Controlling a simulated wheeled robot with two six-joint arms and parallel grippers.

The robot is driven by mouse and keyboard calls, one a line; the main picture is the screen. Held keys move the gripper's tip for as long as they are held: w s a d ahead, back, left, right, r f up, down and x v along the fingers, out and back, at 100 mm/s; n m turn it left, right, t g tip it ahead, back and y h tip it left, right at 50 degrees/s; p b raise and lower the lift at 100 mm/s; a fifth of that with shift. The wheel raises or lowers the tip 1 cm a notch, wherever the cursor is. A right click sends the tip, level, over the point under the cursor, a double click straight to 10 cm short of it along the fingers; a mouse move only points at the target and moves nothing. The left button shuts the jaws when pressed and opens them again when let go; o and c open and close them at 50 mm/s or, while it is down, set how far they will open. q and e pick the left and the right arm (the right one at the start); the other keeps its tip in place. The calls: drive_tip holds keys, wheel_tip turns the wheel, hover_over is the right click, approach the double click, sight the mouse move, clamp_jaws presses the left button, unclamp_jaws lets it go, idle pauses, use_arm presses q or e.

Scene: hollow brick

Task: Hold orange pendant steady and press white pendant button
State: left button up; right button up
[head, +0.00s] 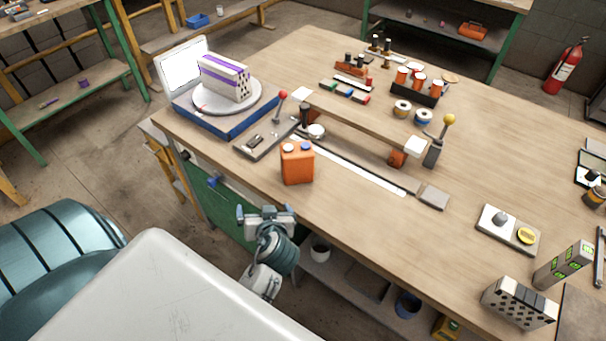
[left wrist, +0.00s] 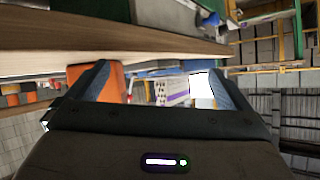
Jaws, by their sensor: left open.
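The orange pendant (head: 297,167) stands upright on the wooden workbench near its front edge. On its top are a white button (head: 289,146) and a bluish-grey button (head: 306,147). My left gripper (head: 265,212) is open and empty, in front of the bench edge, below and to the left of the pendant and apart from it. In the left wrist view the open fingers (left wrist: 160,85) frame the view. There the pendant (left wrist: 113,82) shows beside the left finger, which partly covers it; its buttons cannot be made out. My right gripper is not in view.
A purple-striped hollow brick (head: 225,78) sits on a round turntable over a blue base (head: 225,122). A lever fixture with a red knob (head: 283,95) stands behind the pendant. A long rail (head: 350,166) runs right of it. The bench's front edge lies between gripper and pendant.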

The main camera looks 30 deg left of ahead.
use_arm(q)
drive_tip(key=w+d+r+n+t+y, duration=0.1)
drive_tip(key=w+r+n+t+y, duration=0.1)
drive_tip(key=w+r, duration=0.25)
drive_tip(key=t+y, duration=0.1)
drive_tip(key=t, duration=0.2)
approach(296, 144)
drive_tip(key=shift+s+d+f+m, duration=0.2)
drive_tip(key=shift+s+f+m, duration=0.1)
drive_tip(key=shift+f, duration=0.1)
drive_tip(key=shift+w+a+r+p, duration=0.25)
drive_tip(key=shift+w+p, duration=0.15)
drive_tip(key=shift+w, duration=0.05)
drive_tip(key=p+x, duration=0.4)
drive_tip(key=x, duration=0.4)
drive_tip(key=shift+w+a, duration=0.1)
drive_tip(key=shift+a, duration=0.1)
drive_tip(key=shift+w+a+f, duration=0.15)
drive_tip(key=shift+w+a, duration=0.35)
drive_tip(key=c, duration=1.1)
drive_tip(key=o, duration=1.1)
